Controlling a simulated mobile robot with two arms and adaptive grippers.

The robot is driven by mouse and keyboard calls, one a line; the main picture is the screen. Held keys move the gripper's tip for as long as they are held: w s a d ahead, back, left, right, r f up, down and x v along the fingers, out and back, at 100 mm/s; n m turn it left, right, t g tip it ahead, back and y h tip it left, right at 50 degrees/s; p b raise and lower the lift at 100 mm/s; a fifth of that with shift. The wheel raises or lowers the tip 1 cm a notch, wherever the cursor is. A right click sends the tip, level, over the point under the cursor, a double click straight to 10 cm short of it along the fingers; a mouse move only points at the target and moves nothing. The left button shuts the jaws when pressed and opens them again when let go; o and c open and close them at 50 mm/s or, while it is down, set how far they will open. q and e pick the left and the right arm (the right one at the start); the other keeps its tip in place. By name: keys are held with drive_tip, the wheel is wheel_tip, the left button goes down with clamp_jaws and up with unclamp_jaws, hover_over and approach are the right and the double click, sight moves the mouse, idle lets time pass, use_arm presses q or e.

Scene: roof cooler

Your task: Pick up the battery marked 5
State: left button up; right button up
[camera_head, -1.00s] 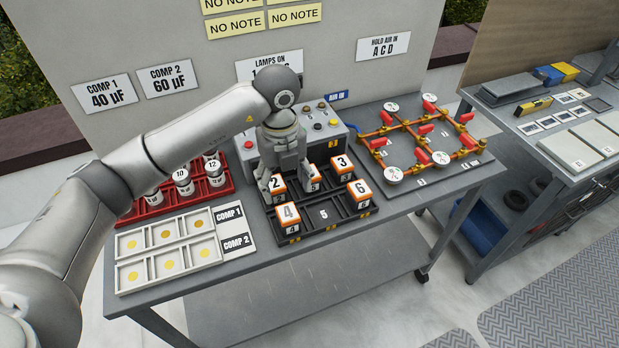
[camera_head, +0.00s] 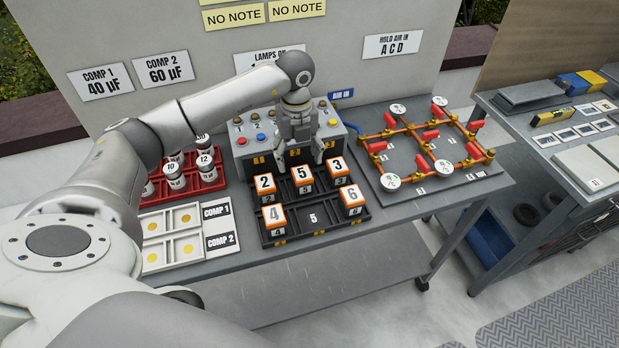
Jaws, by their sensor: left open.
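The battery marked 5 (camera_head: 302,174), an orange block with a white top, stands upright in the back middle slot of the black tray (camera_head: 345,220). Batteries marked 2 (camera_head: 265,183), 3 (camera_head: 336,167), 4 (camera_head: 274,216) and 6 (camera_head: 352,193) stand in other slots. The front middle slot, labelled 5 (camera_head: 313,217), is empty. My left gripper (camera_head: 300,154) points down, open, just behind and above battery 5 in the picture, in front of the grey tester box. Its fingers appear clear of the battery, with no object seen between them. My right gripper is not in view.
The grey tester box (camera_head: 244,150) with buttons stands close behind the tray. Left are a red rack (camera_head: 207,184) of white cylinders and a white tray (camera_head: 158,222). Right is a board (camera_head: 402,195) with brass pipes and red valve handles. The table's front strip is clear.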

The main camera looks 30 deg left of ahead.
sight(302, 173)
use_arm(q)
drive_tip(key=shift+w+d+f, duration=0.1)
drive_tip(key=shift+f, duration=0.7)
drive_tip(key=shift+d+f+p, duration=0.1)
drive_tip(key=shift+f+p, duration=0.25)
drive_tip(key=f, duration=0.1)
drive_tip(key=f+p, duration=0.1)
drive_tip(key=f, duration=0.1)
drive_tip(key=shift+d+f+p, duration=0.25)
drive_tip(key=shift+p, duration=0.1)
drive_tip(key=shift+f, duration=0.55)
drive_tip(key=c, duration=1.3)
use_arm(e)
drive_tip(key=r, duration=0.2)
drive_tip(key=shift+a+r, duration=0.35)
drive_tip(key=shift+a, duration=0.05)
use_arm(q)
drive_tip(key=shift+r, duration=0.1)
drive_tip(key=shift+c, duration=0.2)
